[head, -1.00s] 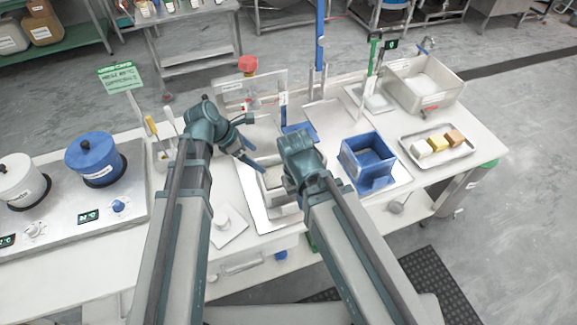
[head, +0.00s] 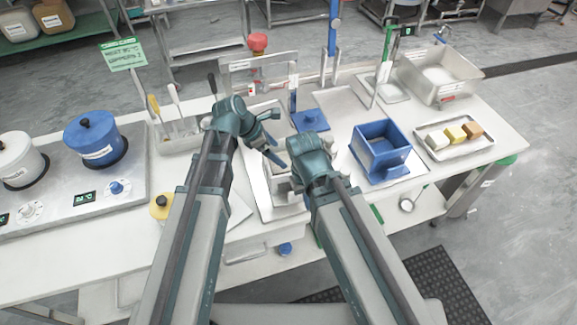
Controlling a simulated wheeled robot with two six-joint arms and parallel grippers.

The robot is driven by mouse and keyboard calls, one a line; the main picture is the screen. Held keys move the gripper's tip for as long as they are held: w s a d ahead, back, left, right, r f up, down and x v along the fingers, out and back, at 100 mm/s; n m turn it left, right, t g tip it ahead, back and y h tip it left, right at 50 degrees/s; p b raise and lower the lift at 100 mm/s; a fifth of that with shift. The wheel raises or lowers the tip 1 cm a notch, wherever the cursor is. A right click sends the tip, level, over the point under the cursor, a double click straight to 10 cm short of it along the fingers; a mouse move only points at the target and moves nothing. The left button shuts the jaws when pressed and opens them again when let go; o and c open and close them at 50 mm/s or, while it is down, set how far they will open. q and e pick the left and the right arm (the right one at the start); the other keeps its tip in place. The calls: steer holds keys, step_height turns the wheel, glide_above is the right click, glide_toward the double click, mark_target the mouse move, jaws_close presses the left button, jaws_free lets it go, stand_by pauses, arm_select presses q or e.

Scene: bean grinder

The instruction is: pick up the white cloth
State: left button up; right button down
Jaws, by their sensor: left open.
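I cannot pick out the white cloth for certain. A flat white piece (head: 239,209) lies on the white table just right of my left arm, which partly covers it. My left gripper (head: 274,139) is open and empty, its fingers pointing right over the tray at the table's middle. My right gripper (head: 303,183) is low over the same tray, to the right of the left one. Its fingers are mostly hidden by its own wrist, so its jaws cannot be read.
A blue square container (head: 382,152) stands right of my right gripper. A metal tray (head: 482,146) holds several small blocks. A metal basin (head: 440,75) is at the back right.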

mark_target(288, 161)
arm_select(q)
steer(key=shift+b+x, duration=2.35)
steer(key=shift+x, duration=0.25)
steer(key=shift+s, duration=0.1)
steer(key=c, duration=1)
steer(key=shift+r, duration=0.15)
step_height(288, 161, up, 10)
steer(key=p, duration=1)
